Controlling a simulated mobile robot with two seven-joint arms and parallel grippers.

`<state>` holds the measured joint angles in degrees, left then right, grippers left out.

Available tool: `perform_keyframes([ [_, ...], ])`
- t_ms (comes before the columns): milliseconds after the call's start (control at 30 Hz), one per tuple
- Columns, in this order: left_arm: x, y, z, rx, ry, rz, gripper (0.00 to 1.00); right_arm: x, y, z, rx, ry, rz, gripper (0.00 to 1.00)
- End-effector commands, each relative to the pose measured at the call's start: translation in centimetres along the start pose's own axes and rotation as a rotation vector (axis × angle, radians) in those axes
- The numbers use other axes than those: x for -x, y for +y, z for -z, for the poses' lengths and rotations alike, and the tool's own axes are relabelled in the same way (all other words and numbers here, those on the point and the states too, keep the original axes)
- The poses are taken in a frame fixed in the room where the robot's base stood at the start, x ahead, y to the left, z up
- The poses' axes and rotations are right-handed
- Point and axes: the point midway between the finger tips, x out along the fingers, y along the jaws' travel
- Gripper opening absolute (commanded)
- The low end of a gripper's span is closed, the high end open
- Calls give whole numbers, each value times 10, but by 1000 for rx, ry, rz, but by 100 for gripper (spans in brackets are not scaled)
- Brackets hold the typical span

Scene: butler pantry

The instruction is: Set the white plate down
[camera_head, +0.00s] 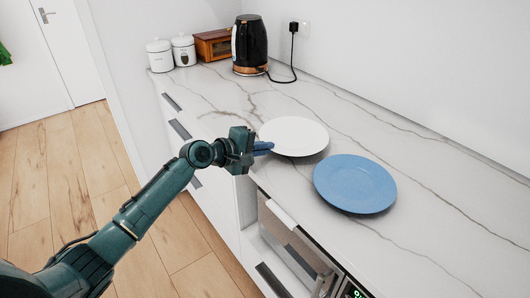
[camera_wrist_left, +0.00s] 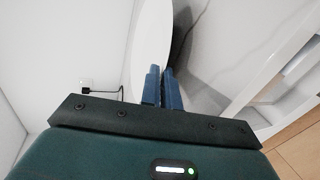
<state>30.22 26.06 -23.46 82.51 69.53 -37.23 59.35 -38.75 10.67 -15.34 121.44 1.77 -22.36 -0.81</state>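The white plate (camera_head: 294,136) is level over the marble counter, to the left of and behind the blue plate. My left gripper (camera_head: 263,148) reaches in from the left at the plate's near-left rim. In the left wrist view its blue fingers (camera_wrist_left: 163,88) are close together, with the rim of the white plate (camera_wrist_left: 150,45) between them. A dark shadowed gap shows beside the plate there, between it and the counter. How high the plate is above the counter is hard to tell. My right gripper is not in view.
The blue plate (camera_head: 355,184) lies on the marble counter (camera_head: 430,215) close to the white plate. A black kettle (camera_head: 250,44), wooden box (camera_head: 214,45) and two white canisters (camera_head: 171,53) stand at the back. A cord (camera_head: 292,58) runs to the wall socket. The right of the counter is clear.

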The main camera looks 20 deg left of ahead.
Motion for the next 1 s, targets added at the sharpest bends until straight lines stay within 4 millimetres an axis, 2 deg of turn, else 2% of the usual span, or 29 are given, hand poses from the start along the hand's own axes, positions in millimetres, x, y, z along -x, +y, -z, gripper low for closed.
perform_keyframes([
  [100, -4, -9, 1, -1, 2, -5, 0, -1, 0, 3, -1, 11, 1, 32],
  [433, -4, -11, 2, -2, 1, -6, 0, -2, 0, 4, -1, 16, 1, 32],
  [700, -4, -12, 1, -2, 1, -1, 24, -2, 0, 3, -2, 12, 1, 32],
  [1000, -3, -9, 1, -2, 1, -1, 25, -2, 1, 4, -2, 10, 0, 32],
])
